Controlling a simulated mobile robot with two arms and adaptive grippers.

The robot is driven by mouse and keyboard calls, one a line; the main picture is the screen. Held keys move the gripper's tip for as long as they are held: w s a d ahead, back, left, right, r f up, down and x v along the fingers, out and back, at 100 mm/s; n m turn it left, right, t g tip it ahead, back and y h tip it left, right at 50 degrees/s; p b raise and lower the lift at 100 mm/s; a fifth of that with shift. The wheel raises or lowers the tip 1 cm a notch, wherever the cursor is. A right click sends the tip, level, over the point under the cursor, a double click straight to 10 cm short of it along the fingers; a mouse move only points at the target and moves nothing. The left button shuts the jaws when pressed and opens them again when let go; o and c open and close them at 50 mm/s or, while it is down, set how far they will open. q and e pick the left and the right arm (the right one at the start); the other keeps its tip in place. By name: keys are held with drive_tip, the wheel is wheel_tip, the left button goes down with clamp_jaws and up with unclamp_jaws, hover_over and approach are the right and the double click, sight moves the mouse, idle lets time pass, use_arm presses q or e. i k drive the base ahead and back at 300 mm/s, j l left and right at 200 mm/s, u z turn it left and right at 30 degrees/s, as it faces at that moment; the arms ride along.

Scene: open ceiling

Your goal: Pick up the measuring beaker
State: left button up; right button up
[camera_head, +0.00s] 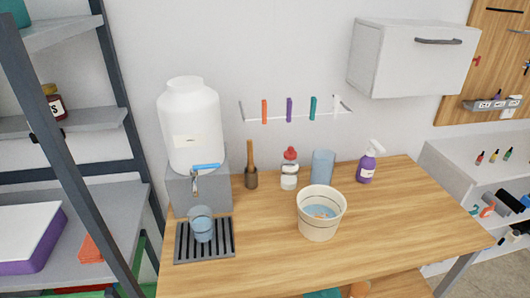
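No thing in view shows readable measuring marks, so I cannot tell for sure which one is the measuring beaker. A clear bluish cup (202,225) stands upright on the dark slatted drip tray (218,255), under the tap (196,183) of a white water container (192,125). A taller clear blue cylindrical vessel (322,168) stands at the back of the wooden table (270,262), behind a cream bucket (320,228). Neither of my grippers is in view.
Between the container and the blue vessel stand a brown holder with a wooden handle (251,176) and a white bottle with a red cap (289,174). A purple spray bottle (368,166) is at the right. The table's right side and front are clear.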

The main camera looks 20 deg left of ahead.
sight(200, 218)
drive_tip(key=u, duration=1.2)
